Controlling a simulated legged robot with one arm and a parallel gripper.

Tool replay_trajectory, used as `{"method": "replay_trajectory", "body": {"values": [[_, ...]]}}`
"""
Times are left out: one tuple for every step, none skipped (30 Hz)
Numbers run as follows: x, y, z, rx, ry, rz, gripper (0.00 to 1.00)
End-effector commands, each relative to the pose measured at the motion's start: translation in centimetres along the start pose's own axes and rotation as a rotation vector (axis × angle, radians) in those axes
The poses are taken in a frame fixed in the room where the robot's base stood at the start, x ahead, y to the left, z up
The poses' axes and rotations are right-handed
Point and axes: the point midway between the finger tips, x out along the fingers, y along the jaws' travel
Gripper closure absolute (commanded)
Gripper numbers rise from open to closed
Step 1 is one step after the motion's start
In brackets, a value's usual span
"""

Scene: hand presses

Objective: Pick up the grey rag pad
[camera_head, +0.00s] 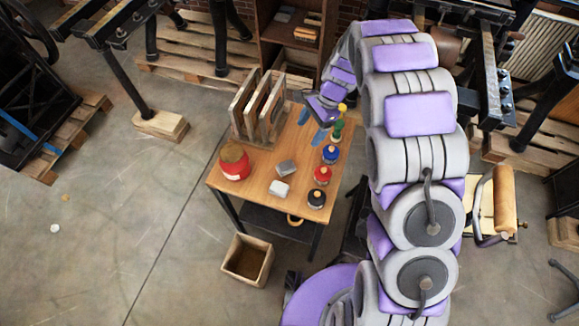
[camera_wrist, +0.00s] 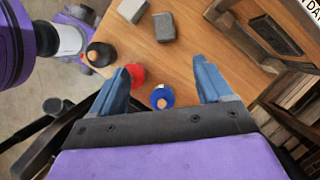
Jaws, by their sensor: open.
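The grey rag pad (camera_head: 286,168) lies flat on the wooden table, toward its middle. Just in front of it lies a paler, whitish pad (camera_head: 278,189), apart from it. In the wrist view the grey rag pad (camera_wrist: 164,27) is at the top, beyond my fingertips, with the pale pad (camera_wrist: 132,10) to its left. My gripper (camera_head: 311,126) is above the table's back right part, behind and to the right of the grey pad. In the wrist view my gripper (camera_wrist: 163,80) has its two blue fingers wide apart with nothing held between them.
Blue (camera_head: 330,153), red (camera_head: 322,175) and black (camera_head: 316,198) cans line the table's (camera_head: 256,190) right edge; a green bottle (camera_head: 338,128) stands behind. A wooden rack (camera_head: 245,100) stands at the back left, a red jar (camera_head: 234,168) at the left. A wooden box (camera_head: 247,260) sits on the floor.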

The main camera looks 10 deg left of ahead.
Motion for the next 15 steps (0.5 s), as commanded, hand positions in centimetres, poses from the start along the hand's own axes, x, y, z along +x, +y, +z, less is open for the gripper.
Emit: {"method": "replay_trajectory", "body": {"values": [[0.7, -0.4, 0.1, 0.005, -0.004, 0.002, 0.21], [0.9, -0.6, 0.2, 0.009, -0.005, 0.002, 0.21], [1.3, -0.8, 0.3, 0.012, -0.005, 0.002, 0.21], [1.7, -0.9, 0.3, 0.014, -0.004, 0.002, 0.21], [2.0, -1.0, 0.4, 0.014, -0.004, 0.002, 0.21], [2.6, -1.0, 0.4, 0.014, -0.004, 0.002, 0.21], [3.1, -1.0, 0.3, 0.014, -0.004, 0.001, 0.21], [3.7, -0.9, 0.3, 0.014, -0.004, 0.001, 0.21], [4.4, -0.8, 0.2, 0.013, -0.006, 0.001, 0.21], [5.0, -0.8, 0.1, 0.013, -0.008, 0.001, 0.21], [5.5, -0.7, 0.0, 0.013, -0.009, 0.001, 0.21], [6.3, -0.6, -0.1, 0.013, -0.009, 0.001, 0.21], [6.8, -0.6, -0.2, 0.013, -0.009, -0.001, 0.21], [7.4, -0.5, -0.2, 0.012, -0.01, -0.002, 0.21], [8.2, -0.4, -0.3, 0.013, -0.012, -0.002, 0.21]]}}
